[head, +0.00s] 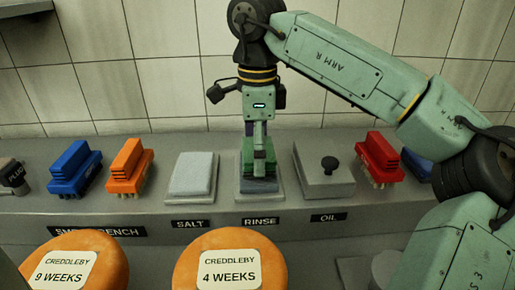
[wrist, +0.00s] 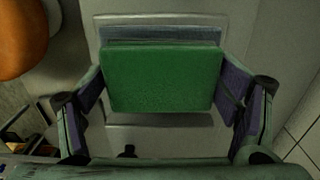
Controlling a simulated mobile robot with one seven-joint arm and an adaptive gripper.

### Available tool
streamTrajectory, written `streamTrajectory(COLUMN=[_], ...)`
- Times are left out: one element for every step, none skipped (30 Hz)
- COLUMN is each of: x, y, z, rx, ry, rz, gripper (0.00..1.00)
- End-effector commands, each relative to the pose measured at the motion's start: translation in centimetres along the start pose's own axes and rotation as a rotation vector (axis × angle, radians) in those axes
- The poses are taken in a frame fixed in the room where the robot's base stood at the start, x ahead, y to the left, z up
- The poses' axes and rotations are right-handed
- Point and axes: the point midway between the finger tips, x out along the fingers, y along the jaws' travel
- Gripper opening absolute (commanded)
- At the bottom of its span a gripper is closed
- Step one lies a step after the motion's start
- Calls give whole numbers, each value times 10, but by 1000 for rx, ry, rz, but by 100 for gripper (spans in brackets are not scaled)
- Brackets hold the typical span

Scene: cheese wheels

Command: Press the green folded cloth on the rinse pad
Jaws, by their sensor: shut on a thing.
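The green folded cloth (wrist: 163,78) is between the two fingers of my gripper (wrist: 163,92) in the wrist view. The fingers are shut on its left and right sides. In the head view my gripper (head: 259,150) points down over the rinse pad, and a strip of green cloth (head: 247,158) shows beside it. The rinse pad (head: 259,185) is a blue-grey block on a pale tray above the RINSE label (head: 261,222). Its edge (wrist: 163,33) shows behind the cloth in the wrist view. I cannot tell whether the cloth touches the pad.
A white salt block (head: 192,176) lies left of the pad, and a grey oil box with a black knob (head: 323,172) stands right. Orange (head: 130,167), blue (head: 74,168) and red (head: 378,157) brushes sit along the bench. Two cheese wheels (head: 190,262) (head: 112,250) are in front.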

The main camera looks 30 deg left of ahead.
Motion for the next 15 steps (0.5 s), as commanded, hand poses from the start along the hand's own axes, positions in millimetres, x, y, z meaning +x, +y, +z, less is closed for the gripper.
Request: streamTrajectory(x=[0,0,0,0,0,0,0,0,1,1,1,2,2,2,3], y=[0,0,0,0,0,0,0,0,0,0,0,0,0,0,0], z=[0,0,0,0,0,0,0,0,0,0,0,0,0,0,0], rx=[0,0,0,0,0,0,0,0,0,0,0,0,0,0,0], ry=[0,0,0,0,0,0,0,0,0,0,0,0,0,0,0], rz=[0,0,0,0,0,0,0,0,0,0,0,0,0,0,0], gripper=[60,60,60,60,60,60,60,60,60,60,60,60,60,60,60])
